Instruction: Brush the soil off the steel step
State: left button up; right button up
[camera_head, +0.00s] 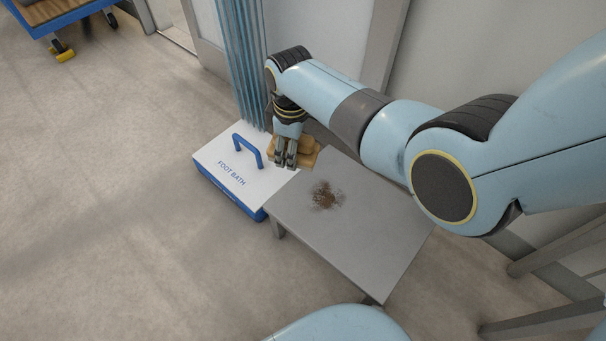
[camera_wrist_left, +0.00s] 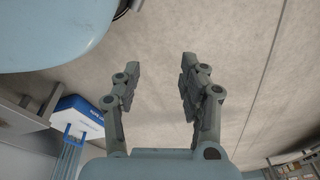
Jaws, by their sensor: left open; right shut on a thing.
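The grey steel step (camera_head: 345,235) stands on the floor at the middle of the head view. A patch of brown soil (camera_head: 325,196) lies on its top, towards the far left part, with fine crumbs around it. My right gripper (camera_head: 287,163) is shut on a tan wooden brush (camera_head: 308,151), at the far left corner of the step and beyond the soil. The brush's underside is hidden, so I cannot tell if it touches the step. My left gripper (camera_wrist_left: 155,75) is open and empty in the left wrist view, with bare floor behind it.
A white and blue foot bath (camera_head: 225,172) with a blue handle stands against the step's left side. It also shows in the left wrist view (camera_wrist_left: 82,112). Blue strip curtains (camera_head: 243,60) hang behind it. A blue cart (camera_head: 70,18) stands far left. The floor at left is clear.

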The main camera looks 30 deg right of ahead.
notch_tip(320, 180, down, 7)
jog(key=d+m+b, duration=0.2)
jog(key=m+b, duration=0.1)
jog(key=b, duration=0.3)
pick_arm(q)
jog(key=w+d+r+t+b, duration=0.1)
jog(key=w+d+r+b, duration=0.15)
jog(key=r, duration=0.25)
jog(key=w+d+r+b, duration=0.1)
jog(key=w+r+b, duration=0.1)
jog(key=w+r, duration=0.3)
pick_arm(e)
jog(key=m+b, duration=0.2)
jog(key=b, duration=0.2)
send_over(303, 191)
jog(key=shift+g, duration=0.4)
notch_tip(303, 191, down, 8)
jog(key=shift+f, duration=0.2)
jog(key=shift+w+f+b, duration=0.1)
jog(key=shift+f+b, duration=0.25)
jog(key=shift+b, duration=0.15)
pick_arm(q)
jog(key=f+t, duration=0.1)
jog(key=t, duration=0.1)
jog(key=w+f+t, duration=0.1)
jog(key=f+t, duration=0.1)
jog(key=w+f+t, duration=0.1)
jog(key=shift+d+f+t+h, duration=0.1)
jog(key=shift+f+t+h, duration=0.25)
jog(key=shift+t+h, duration=0.05)
